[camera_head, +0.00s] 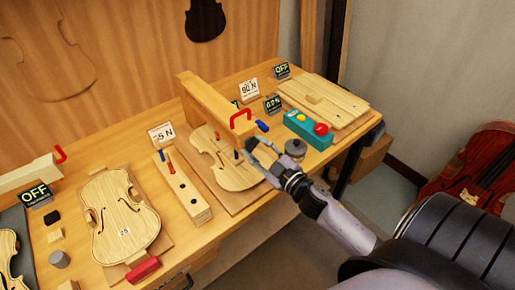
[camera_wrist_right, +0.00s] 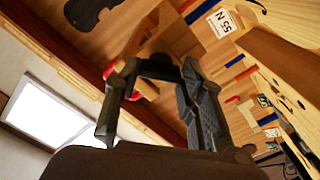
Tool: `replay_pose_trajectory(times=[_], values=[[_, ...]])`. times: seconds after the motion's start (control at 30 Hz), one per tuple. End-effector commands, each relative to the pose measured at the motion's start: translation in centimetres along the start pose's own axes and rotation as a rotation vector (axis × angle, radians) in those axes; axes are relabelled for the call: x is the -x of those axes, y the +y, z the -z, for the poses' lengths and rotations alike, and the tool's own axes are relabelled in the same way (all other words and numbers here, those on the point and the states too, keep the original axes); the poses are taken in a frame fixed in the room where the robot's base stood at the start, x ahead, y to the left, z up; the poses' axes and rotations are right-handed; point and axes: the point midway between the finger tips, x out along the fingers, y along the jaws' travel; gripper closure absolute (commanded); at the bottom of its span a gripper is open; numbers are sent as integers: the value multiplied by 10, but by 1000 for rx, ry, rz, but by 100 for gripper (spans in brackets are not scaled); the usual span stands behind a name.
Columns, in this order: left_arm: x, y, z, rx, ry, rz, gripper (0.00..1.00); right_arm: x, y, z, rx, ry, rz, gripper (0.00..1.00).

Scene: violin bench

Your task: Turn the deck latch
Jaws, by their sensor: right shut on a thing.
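The wooden beam (camera_head: 205,105) spans a violin plate (camera_head: 228,165) on a flat board. My right gripper (camera_head: 262,147) reaches in from the lower right, close to this handle and the plate's edge. In the right wrist view, the right gripper (camera_wrist_right: 150,75) has red parts of the handle (camera_wrist_right: 133,94) at its left finger. It appears shut on the handle; the exact contact is partly hidden by the fingers. My left gripper is not in view.
A teal box (camera_head: 308,130) with yellow and red buttons stands right of the plate. A round grey-lidded pot (camera_head: 295,148) sits near my right wrist. Another violin plate (camera_head: 124,215) and a wooden block with pegs (camera_head: 182,190) lie left. Small display signs stand along the back.

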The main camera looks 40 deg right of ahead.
Motion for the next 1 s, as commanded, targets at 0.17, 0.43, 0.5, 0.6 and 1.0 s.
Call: replay_pose_trajectory(times=[0.17,0.43,0.5,0.6,1.0], values=[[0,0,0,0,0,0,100,0,0,0,168,0,0,91],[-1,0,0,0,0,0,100,0,0,0,425,0,0,91],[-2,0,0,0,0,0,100,0,0,0,492,0,0,91],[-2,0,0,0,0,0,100,0,0,0,582,0,0,91],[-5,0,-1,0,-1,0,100,0,0,0,857,-1,0,91]])
